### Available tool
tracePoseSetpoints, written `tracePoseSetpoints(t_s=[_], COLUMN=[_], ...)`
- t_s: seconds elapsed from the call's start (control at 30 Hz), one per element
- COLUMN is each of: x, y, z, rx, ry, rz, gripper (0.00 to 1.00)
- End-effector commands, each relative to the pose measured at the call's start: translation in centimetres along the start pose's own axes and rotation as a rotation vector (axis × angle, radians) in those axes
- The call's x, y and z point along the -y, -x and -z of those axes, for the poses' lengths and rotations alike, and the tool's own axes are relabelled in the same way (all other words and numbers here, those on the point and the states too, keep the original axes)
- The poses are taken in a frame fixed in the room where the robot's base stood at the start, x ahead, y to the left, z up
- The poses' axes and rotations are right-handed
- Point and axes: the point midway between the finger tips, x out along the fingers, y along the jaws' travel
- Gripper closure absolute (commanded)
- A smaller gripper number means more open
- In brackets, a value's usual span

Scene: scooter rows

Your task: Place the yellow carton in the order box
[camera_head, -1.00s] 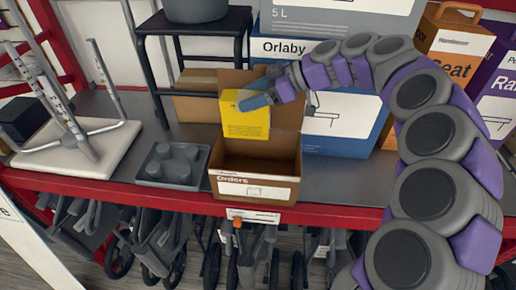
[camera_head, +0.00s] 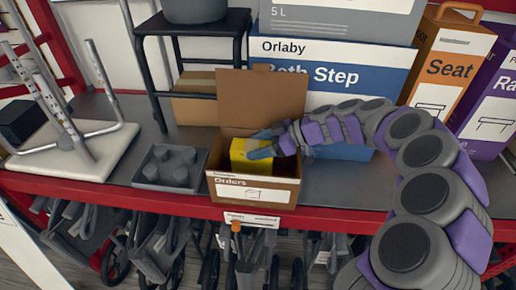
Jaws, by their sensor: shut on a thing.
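The yellow carton (camera_head: 243,160) is down inside the order box, with its lower part hidden by the box's front wall. The order box (camera_head: 254,190) is an open brown cardboard box marked "Orders", with its back flap standing up, near the shelf's front edge. My gripper (camera_head: 262,144) reaches in from the right, over the box's right side, and is shut on the carton. I cannot tell whether the carton touches the box floor.
A grey tray with round knobs (camera_head: 168,167) stands left of the box. A black stool (camera_head: 195,22) stands behind. Blue "Bath Step" (camera_head: 335,70) and orange "Seat" (camera_head: 447,68) boxes line the back right. Folded wheeled frames sit below the shelf's red edge (camera_head: 120,200).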

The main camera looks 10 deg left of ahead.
Motion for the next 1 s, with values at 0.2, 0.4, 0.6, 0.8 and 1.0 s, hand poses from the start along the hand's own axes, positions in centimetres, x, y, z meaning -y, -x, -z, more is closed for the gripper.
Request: tracePoseSetpoints(t_s=[0.2,0.4,0.6,0.8,1.0], x=[0.1,0.0,0.0,0.0,-0.1], y=[-0.5,-1.1,-0.7,-0.2,1.5], z=[-0.7,-0.7,-0.7,-0.8,-0.6], rx=[0.001,0.005,0.004,0.0,0.001], ry=[0.001,0.0,0.0,0.001,0.001], rz=[-0.003,-0.003,-0.003,-0.004,-0.01], gripper=[0.94,0.94,0.27,0.27,0.27])
